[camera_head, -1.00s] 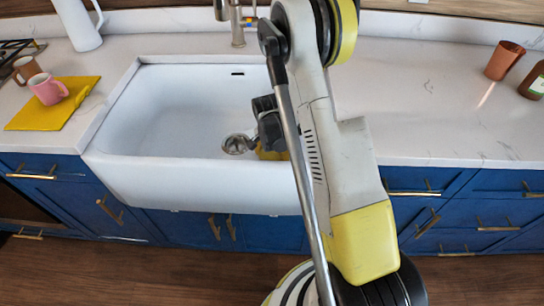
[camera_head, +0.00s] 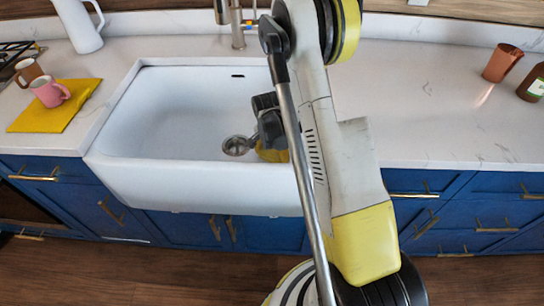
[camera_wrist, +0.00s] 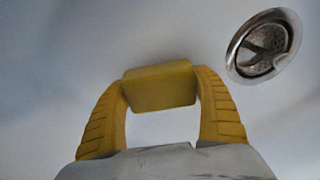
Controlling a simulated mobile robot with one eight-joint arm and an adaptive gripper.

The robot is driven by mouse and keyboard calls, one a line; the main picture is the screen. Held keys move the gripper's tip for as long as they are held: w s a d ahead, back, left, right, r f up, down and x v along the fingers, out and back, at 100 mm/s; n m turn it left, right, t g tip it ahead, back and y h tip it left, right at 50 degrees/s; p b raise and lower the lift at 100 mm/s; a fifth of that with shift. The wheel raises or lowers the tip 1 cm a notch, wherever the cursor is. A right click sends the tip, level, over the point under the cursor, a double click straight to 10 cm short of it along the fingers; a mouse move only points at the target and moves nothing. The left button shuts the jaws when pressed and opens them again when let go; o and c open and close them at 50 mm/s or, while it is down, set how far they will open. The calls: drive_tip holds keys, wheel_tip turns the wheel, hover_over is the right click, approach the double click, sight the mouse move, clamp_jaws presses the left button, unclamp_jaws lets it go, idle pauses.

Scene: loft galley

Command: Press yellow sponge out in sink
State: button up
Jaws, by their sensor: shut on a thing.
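The yellow sponge (camera_wrist: 160,92) shows in the wrist view as a small block held between two ribbed yellow fingers. My gripper (camera_wrist: 163,78) is shut on it from both sides. Both are inside the white sink (camera_head: 165,115), low over the basin floor; whether the sponge touches the floor I cannot tell. The metal drain (camera_wrist: 263,47) lies to the upper right of the sponge in the wrist view. In the head view the drain (camera_head: 236,145) is just left of a yellow patch, and my arm hides most of the gripper.
A steel faucet (camera_head: 238,25) stands behind the sink. On the left counter are a white pitcher (camera_head: 80,28), a yellow cloth (camera_head: 45,117), a pink mug (camera_head: 50,92) and a brown mug (camera_head: 27,71). A copper cup (camera_head: 502,63) and a brown bottle (camera_head: 534,82) stand far right. The right counter between is clear.

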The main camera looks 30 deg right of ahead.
drive_tip(key=shift+r+p, duration=2.2)
drive_tip(key=shift+r, duration=1.95)
drive_tip(key=shift+f, duration=0.1)
wheel_tip(320, 180, down, 7)
drive_tip(key=b, duration=0.5)
drive_tip(key=shift+r+b, duration=0.2)
drive_tip(key=shift+b, duration=0.1)
drive_tip(key=shift+f, duration=1)
drive_tip(key=shift+f, duration=0.65)
drive_tip(key=shift+r, duration=0.1)
drive_tip(key=shift+r+p, duration=2.8)
drive_tip(key=shift+r, duration=2.1)
